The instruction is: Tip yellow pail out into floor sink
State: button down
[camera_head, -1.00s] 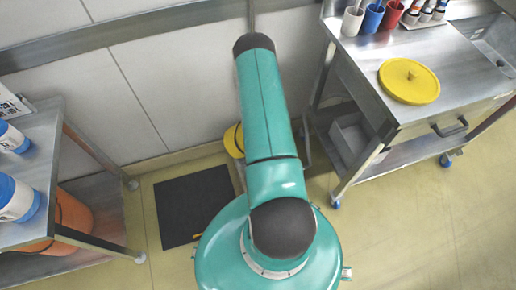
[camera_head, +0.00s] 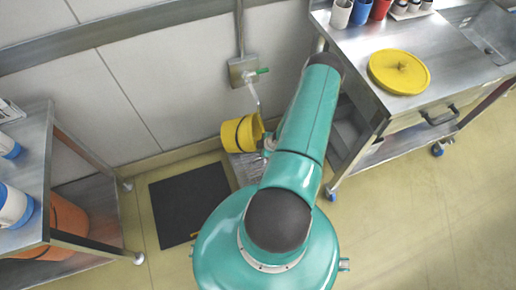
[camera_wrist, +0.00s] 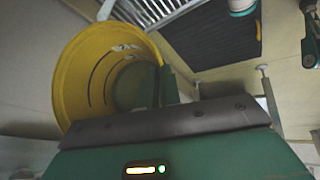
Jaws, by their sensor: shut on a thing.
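The yellow pail (camera_head: 233,134) with a dark band is tipped onto its side in the air in the head view, its mouth toward the right. The metal floor sink grating (camera_head: 247,170) lies below it, partly covered by my arm. My gripper (camera_head: 268,144) is at the right side of the pail, partly hidden behind my arm. In the wrist view, my gripper (camera_wrist: 150,88) is shut on the pail (camera_wrist: 72,85), which fills the left side, and slats of the grating (camera_wrist: 150,8) show at the top. I cannot tell whether anything is left in the pail.
A black mat (camera_head: 190,204) lies left of the grating. A wall tap (camera_head: 243,70) with a green lever and hose is above the pail. A steel cart (camera_head: 430,90) with a yellow lid (camera_head: 399,72) stands right; a shelf (camera_head: 40,150) stands left.

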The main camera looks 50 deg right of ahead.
jog(key=s+d+f+t+y, duration=0.2)
jog(key=f+t, duration=0.1)
jog(key=f, duration=0.2)
jog(key=s+d+f+m+t+y, duration=0.1)
jog(key=s+f+t+y, duration=0.1)
jog(key=f, duration=0.3)
jog(key=shift+s+d+t, duration=0.4)
jog(key=shift+s+t, duration=0.2)
jog(key=shift+t, duration=0.1)
